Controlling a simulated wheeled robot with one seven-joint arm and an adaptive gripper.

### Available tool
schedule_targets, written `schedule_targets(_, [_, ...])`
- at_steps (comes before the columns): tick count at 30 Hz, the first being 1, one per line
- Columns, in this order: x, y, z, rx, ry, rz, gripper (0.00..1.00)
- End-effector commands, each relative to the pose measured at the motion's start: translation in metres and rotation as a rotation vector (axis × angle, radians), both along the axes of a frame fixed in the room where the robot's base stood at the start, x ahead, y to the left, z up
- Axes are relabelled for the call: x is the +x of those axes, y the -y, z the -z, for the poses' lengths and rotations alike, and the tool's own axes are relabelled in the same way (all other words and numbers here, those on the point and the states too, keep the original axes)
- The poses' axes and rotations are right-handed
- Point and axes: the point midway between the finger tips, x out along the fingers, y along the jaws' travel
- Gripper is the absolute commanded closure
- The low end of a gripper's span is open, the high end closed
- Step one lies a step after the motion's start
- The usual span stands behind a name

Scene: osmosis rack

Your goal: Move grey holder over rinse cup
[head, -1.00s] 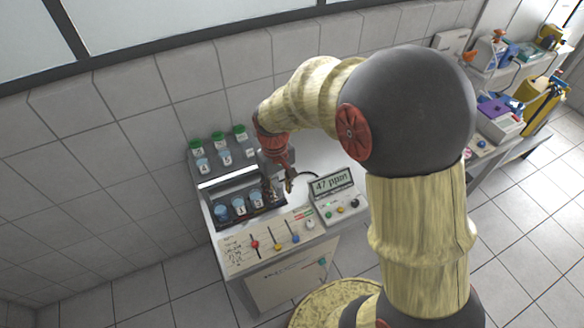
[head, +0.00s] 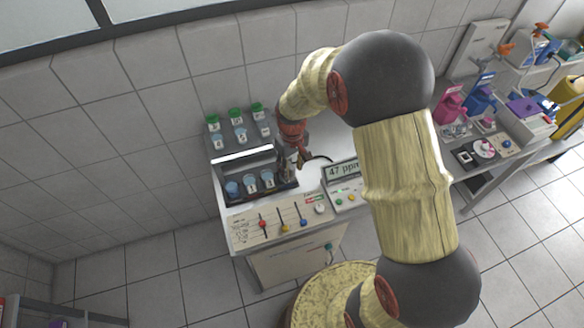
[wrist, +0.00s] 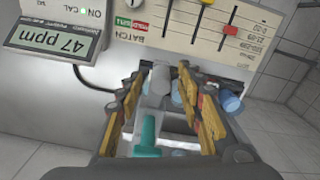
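My gripper (head: 298,166) is at the right end of the dark cup rack (head: 240,200) in the head view. In the wrist view its two fingers (wrist: 160,85) are spread apart, one on each side of a grey part (wrist: 160,82) that may be the grey holder. I cannot see the fingers touching it. A teal T-shaped piece (wrist: 148,133) shows nearer the palm, between the fingers. Small blue cups (head: 250,183) stand in the rack; one blue cup shows beside the right finger in the wrist view (wrist: 230,101). I cannot tell which is the rinse cup.
Green-capped bottles (head: 236,115) and blue-capped ones stand on the upper shelf behind. A meter (head: 343,172) reading 47 ppm stands to the right. A panel with coloured sliders (head: 284,226) lies in front. A side bench (head: 490,150) with several items is at far right.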

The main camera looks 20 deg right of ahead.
Motion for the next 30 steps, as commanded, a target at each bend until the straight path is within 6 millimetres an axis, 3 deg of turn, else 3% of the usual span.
schedule_targets(8, [0.0000, 0.0000, 0.0009, 0.000, 0.000, 0.000, 0.64])
schedule_targets(27, [-0.0001, 0.0000, 0.0008, 0.000, 0.000, 0.000, 1.00])
schedule_targets(30, [-0.0001, 0.0000, 0.0008, 0.000, 0.000, 0.000, 1.00])
